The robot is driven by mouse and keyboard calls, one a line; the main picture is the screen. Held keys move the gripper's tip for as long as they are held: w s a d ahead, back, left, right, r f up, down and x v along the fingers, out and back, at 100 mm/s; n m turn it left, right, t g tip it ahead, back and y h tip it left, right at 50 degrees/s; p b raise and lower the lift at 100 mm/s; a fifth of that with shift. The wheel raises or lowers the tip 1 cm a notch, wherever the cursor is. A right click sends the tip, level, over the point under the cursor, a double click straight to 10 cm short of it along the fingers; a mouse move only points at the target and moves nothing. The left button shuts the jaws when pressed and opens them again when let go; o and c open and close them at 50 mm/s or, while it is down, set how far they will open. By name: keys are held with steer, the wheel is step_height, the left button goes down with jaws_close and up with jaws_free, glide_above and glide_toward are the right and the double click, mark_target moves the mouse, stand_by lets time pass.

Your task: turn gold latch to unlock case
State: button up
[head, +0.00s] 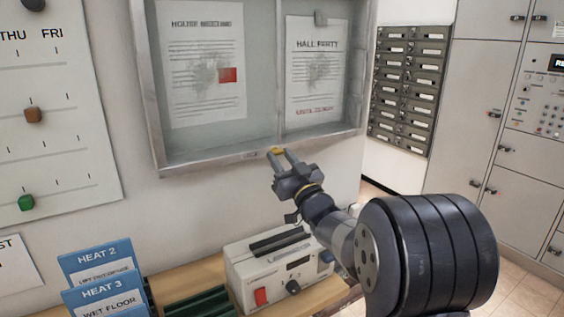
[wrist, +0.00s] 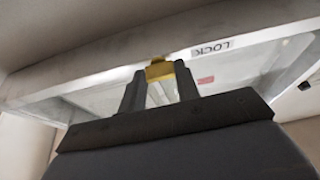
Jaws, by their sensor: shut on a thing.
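The case is a wall-mounted notice case (head: 215,158) with a grey frame and two printed sheets inside. The gold latch (head: 277,151) sits at the middle of its bottom frame edge, beside a small LOCK label (head: 251,155). My gripper (head: 281,155) reaches up from below and is shut on the latch. In the wrist view the gold latch (wrist: 159,70) is between the two fingertips (wrist: 160,76), with the LOCK label (wrist: 212,48) to its right. The fingers hide part of the latch, so I cannot tell its exact turn.
A white device (head: 275,273) with a red switch stands on a wooden shelf (head: 190,275) below the case. Blue cards (head: 102,272) stand at the lower left. A board with coloured knobs (head: 60,110) hangs left. Mailboxes (head: 409,88) and lockers (head: 490,120) are at the right.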

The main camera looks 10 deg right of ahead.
steer(key=o, duration=1)
steer(key=shift+f, duration=0.1)
steer(key=b+v, duration=0.2)
steer(key=v, duration=0.8)
steer(key=shift+s+d+f+b, duration=0.1)
steer(key=shift+s+d+b, duration=0.05)
steer(key=shift+s+b, duration=0.2)
